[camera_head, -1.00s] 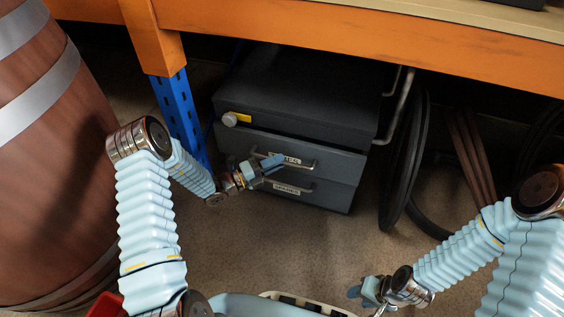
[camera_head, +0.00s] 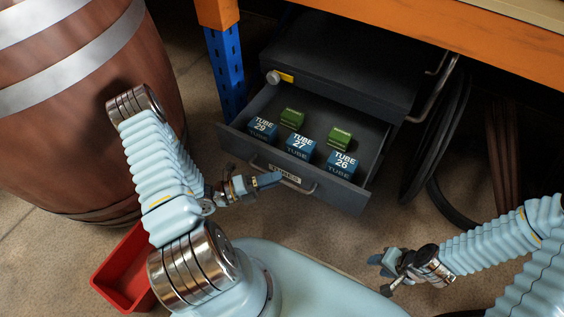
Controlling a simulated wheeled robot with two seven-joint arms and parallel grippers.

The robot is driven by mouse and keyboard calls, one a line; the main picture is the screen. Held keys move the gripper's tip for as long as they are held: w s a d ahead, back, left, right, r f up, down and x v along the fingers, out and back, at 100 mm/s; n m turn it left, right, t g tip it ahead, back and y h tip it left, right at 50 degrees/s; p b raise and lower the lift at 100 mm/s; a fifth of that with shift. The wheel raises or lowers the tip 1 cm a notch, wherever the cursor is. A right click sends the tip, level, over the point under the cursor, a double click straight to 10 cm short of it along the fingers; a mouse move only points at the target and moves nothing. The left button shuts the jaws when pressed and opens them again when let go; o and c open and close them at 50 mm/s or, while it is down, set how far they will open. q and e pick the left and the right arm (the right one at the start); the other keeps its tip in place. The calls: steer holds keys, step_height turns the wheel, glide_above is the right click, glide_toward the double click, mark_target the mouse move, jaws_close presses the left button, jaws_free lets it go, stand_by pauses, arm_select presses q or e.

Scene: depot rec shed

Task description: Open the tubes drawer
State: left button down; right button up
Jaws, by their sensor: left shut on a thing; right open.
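The grey tubes drawer (camera_head: 350,190) is pulled out from the dark cabinet (camera_head: 350,70), and its label reads TUBES. Inside it lie blue boxes marked TUBE 29 (camera_head: 262,129), TUBE 27 (camera_head: 300,146) and TUBE 26 (camera_head: 341,163), plus two green boxes (camera_head: 291,118) (camera_head: 340,138). My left gripper (camera_head: 268,181) is at the drawer front, shut on the drawer's bar handle (camera_head: 304,190). My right gripper (camera_head: 385,264) is open and empty above the floor, right of the drawer. The lower drawer is hidden behind the open one.
A large wooden barrel (camera_head: 80,110) stands at the left. A red bin (camera_head: 125,270) is on the floor below it. A blue post (camera_head: 226,75) and orange beam (camera_head: 490,45) frame the cabinet. Black hoops (camera_head: 440,140) stand at its right.

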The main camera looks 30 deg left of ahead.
arm_select(q)
steer(key=shift+s+a, duration=0.1)
steer(key=shift+s, duration=1.05)
steer(key=c, duration=1.1)
jaws_free()
steer(key=v, duration=1.3)
steer(key=shift+s+a, duration=0.2)
steer(key=shift+a, duration=0.15)
